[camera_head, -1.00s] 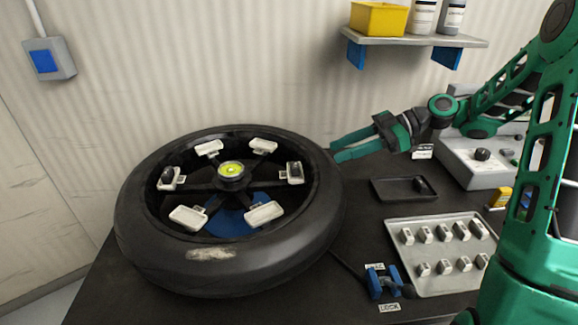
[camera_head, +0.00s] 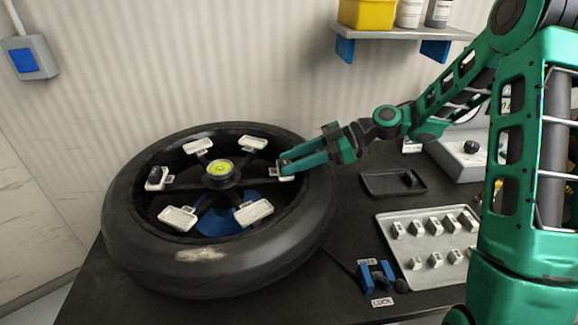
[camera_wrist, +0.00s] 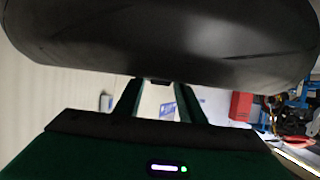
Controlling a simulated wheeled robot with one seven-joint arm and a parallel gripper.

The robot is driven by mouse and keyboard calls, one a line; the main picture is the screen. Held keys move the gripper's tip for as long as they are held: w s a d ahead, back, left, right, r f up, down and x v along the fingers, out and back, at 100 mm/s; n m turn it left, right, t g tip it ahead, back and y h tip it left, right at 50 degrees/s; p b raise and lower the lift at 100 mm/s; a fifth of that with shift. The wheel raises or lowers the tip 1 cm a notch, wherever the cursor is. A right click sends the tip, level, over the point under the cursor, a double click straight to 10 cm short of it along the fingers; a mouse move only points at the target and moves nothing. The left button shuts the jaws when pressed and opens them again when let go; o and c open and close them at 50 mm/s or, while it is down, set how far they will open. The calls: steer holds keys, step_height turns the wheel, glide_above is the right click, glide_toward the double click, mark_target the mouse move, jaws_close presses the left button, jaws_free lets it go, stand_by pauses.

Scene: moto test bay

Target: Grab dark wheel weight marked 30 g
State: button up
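The black wheel (camera_head: 300,235) lies flat on the bench, with white pads around the inside of its rim. A dark weight (camera_head: 155,178) sits on the left pad. The right pad (camera_head: 285,177) is partly covered by my gripper (camera_head: 286,165), so a dark weight there is hidden. No 30 g marking is readable. My gripper reaches over the wheel's right rim, fingertips at that pad. In the wrist view its two fingers (camera_wrist: 158,88) stand apart, with a pale background and blue label between them. Contact cannot be told.
A grey tray (camera_head: 432,282) of several pale weights lies at the right. Behind it is a dark tray (camera_head: 375,187) with a small dark item. A blue fixture (camera_head: 366,275) stands in front. A shelf (camera_head: 395,33) with a yellow bin (camera_head: 366,13) hangs above.

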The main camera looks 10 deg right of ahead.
steer(key=shift+a+f, duration=0.1)
steer(key=shift+a, duration=0.15)
steer(key=c, duration=0.8)
